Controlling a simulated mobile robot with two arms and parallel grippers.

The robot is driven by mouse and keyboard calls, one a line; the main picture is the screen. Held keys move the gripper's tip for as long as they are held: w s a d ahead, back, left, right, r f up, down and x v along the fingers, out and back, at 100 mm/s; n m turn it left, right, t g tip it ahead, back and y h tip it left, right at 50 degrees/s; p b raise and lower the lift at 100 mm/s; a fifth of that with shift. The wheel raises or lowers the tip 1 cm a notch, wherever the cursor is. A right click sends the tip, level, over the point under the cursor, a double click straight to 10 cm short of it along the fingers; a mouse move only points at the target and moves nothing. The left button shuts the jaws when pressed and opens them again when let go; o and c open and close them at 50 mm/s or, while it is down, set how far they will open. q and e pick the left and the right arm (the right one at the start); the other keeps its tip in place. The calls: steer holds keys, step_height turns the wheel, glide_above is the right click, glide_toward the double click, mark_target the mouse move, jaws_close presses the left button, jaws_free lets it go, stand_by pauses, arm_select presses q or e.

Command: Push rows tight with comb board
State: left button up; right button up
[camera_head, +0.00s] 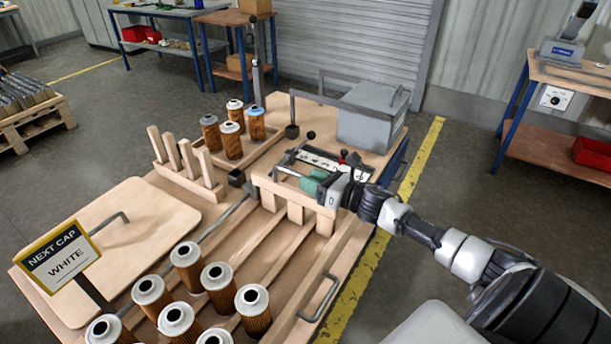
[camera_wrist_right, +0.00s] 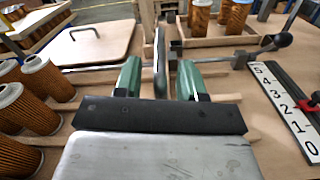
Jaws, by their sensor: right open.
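Several orange pleated cartridges with white caps (camera_head: 218,275) stand in lanes between wooden strips at the front of the bench; they also show at the left of the right wrist view (camera_wrist_right: 44,78). A pale wooden board with downward teeth (camera_head: 290,190), seemingly the comb board, spans the lanes behind them, apart from the cartridges. My right gripper (camera_head: 314,180) is above that board, its green fingers open. In the wrist view an upright grey piece (camera_wrist_right: 160,62) shows between the fingers (camera_wrist_right: 158,78); I cannot tell whether they touch it. My left gripper is out of view.
A peg rack (camera_head: 187,165) and a tray with several cartridges (camera_head: 231,140), one blue-capped, stand behind. A grey box (camera_head: 372,117) and a numbered scale (camera_wrist_right: 288,110) are near the right arm. A sign reading NEXT CAP WHITE (camera_head: 62,258) stands front left, by a flat handled lid (camera_head: 150,215).

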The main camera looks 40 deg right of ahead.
steer(key=shift+x, duration=1.1)
steer(key=shift+c, duration=0.3)
jaws_close()
